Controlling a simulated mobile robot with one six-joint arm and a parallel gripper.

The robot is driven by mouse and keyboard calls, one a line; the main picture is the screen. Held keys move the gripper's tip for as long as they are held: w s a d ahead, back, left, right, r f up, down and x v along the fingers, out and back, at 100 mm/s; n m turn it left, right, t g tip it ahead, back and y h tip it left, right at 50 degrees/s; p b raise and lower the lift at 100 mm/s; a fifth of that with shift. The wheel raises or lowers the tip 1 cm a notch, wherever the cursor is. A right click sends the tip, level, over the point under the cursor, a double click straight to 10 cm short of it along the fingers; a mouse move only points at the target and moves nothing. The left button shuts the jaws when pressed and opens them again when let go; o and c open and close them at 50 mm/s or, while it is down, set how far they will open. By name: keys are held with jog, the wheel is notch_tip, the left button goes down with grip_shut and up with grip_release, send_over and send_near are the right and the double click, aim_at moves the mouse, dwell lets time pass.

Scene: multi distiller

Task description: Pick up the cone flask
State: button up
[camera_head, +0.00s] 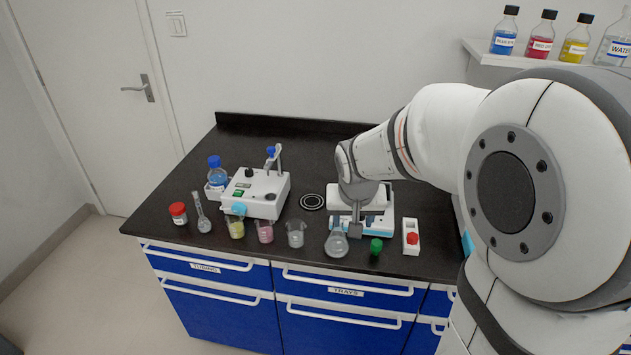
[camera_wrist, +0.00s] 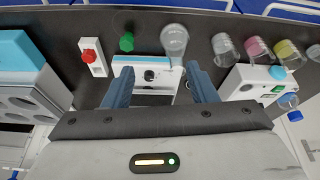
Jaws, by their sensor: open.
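The cone flask (camera_head: 337,243) is clear glass and stands near the front edge of the black bench. In the wrist view the cone flask (camera_wrist: 174,42) shows past my fingertips, nearer the right finger. My gripper (camera_head: 355,229) points down just behind and to the right of the flask in the head view. In the wrist view my gripper (camera_wrist: 159,74) has its two blue-grey fingers apart with nothing held between them. Whether a finger touches the flask's neck I cannot tell.
A green-capped item (camera_head: 376,246) and a red-button box (camera_head: 411,237) stand right of the flask. A beaker (camera_head: 296,233) is on its left, beside pink (camera_head: 265,231) and yellow (camera_head: 236,227) ones. A white-and-blue device (camera_head: 375,222) is behind my gripper. Free bench lies at the back left.

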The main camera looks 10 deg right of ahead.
jog(key=p, duration=0.2)
send_over(337, 235)
notch_tip(337, 235, down, 3)
jog(key=shift+m, duration=0.4)
jog(key=x, duration=0.5)
jog(key=s+x, duration=0.1)
jog(key=x, duration=0.2)
jog(key=shift+a+f, duration=0.1)
jog(key=shift+f, duration=0.05)
jog(key=shift+t, duration=0.3)
grip_shut()
